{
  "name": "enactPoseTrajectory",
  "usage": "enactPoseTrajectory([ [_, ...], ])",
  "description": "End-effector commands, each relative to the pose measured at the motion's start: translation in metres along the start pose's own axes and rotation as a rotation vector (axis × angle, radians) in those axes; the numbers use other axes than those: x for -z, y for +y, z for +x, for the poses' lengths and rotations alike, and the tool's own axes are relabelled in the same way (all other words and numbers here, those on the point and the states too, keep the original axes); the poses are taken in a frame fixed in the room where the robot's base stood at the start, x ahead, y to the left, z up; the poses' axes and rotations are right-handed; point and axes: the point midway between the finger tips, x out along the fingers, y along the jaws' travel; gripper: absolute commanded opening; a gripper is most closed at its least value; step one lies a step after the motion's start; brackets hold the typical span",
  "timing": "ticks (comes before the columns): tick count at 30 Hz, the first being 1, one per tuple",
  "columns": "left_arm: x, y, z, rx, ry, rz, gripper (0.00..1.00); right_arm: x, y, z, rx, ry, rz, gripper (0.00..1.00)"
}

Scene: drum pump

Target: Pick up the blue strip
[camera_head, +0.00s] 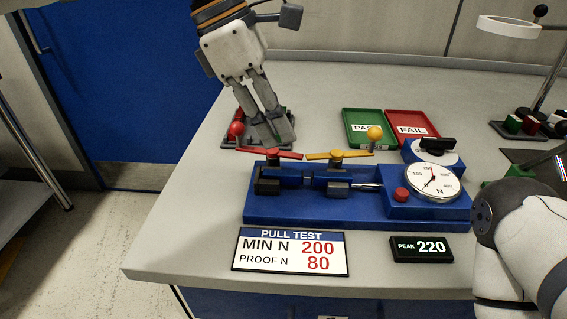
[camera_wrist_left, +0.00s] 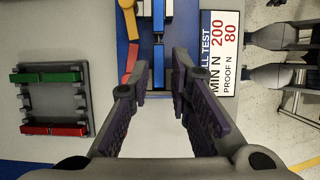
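A blue strip (camera_wrist_left: 158,14) shows at the top of the left wrist view, lying lengthwise along the blue pull tester (camera_head: 360,212). In the head view a dark blue piece, likely the same strip (camera_head: 289,177), spans between the tester's two clamps; its ends are hidden there. My left gripper (camera_head: 272,130) points down beyond the tester's left end, above and in front of a dark rack. My right gripper is out of view.
The rack (camera_wrist_left: 52,100) holds a green strip (camera_wrist_left: 47,77) and a red strip (camera_wrist_left: 54,130). Red (camera_head: 262,153) and yellow (camera_head: 338,155) levers top the clamps. Green (camera_head: 365,118) and red (camera_head: 418,117) trays stand behind. A sign (camera_head: 290,252) and a peak display (camera_head: 419,249) lie in front.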

Motion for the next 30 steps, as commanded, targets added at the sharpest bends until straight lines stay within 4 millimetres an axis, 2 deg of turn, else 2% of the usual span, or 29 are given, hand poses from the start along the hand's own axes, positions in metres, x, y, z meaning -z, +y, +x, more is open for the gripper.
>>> enactPoseTrajectory([
  [1,0.001,0.0,0.012,0.004,0.002,-0.001,0.18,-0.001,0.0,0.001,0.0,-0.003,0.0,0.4],
  [3,0.001,0.0,0.024,0.003,0.002,-0.001,0.18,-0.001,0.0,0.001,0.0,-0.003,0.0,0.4],
  [7,0.002,0.001,0.039,0.001,0.003,-0.001,0.18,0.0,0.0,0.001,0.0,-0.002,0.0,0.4],
  [12,0.006,0.001,0.072,0.001,0.003,-0.001,0.18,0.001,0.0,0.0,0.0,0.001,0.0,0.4],
  [15,0.006,0.002,0.083,0.0,0.001,-0.003,0.18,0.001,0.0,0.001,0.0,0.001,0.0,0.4],
  [21,0.006,0.002,0.084,-0.001,0.0,-0.003,0.18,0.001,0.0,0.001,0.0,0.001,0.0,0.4],
  [22,0.006,0.002,0.084,-0.001,0.0,-0.003,0.16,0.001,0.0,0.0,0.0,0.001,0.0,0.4],
  [24,0.006,0.002,0.084,-0.001,0.0,-0.003,0.0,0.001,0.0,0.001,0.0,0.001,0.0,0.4],
  [30,0.006,0.002,0.084,-0.002,0.0,-0.003,0.0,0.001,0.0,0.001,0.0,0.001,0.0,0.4],
])
